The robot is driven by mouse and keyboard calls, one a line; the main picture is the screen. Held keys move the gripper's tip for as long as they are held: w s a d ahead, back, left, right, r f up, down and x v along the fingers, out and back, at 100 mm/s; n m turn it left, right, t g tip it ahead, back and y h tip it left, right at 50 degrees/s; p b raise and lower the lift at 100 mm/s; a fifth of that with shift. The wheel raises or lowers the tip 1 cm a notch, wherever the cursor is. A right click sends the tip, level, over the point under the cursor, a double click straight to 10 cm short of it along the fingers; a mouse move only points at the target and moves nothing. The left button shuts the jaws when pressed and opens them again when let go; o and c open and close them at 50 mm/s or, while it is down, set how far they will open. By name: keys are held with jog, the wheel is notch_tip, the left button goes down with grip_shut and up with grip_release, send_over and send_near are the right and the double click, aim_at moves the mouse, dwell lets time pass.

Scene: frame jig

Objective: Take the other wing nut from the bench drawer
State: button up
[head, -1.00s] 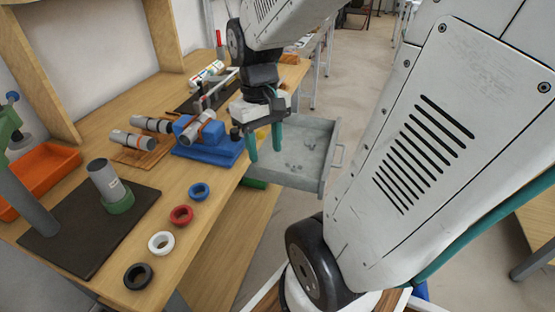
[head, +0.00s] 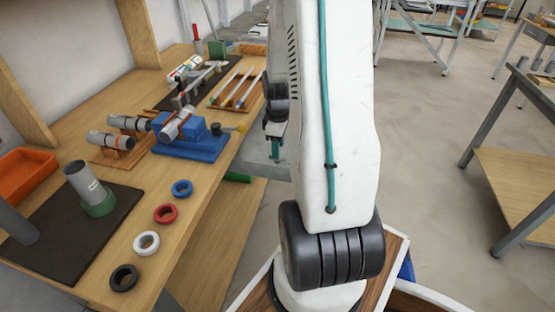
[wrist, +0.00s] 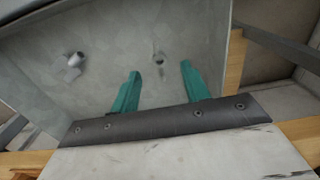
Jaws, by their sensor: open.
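The grey bench drawer (wrist: 110,85) is pulled out and fills the upper part of the wrist view. One wing nut (wrist: 75,60) lies to the left, outside my fingers. In the head view my arm hides most of the drawer (head: 258,172), and my gripper (head: 274,148) shows only partly.
Drawer walls stand close around my gripper. On the bench (head: 205,198) are a blue fixture (head: 190,146) with a grey tube, an orange tray (head: 25,168), coloured rings and a dark mat (head: 60,235). A shelved table (head: 520,180) stands at the right, with open floor between.

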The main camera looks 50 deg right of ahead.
notch_tip(320, 180, down, 4)
jog(key=shift+w+f, duration=0.1)
jog(key=shift+f, duration=0.1)
grip_shut()
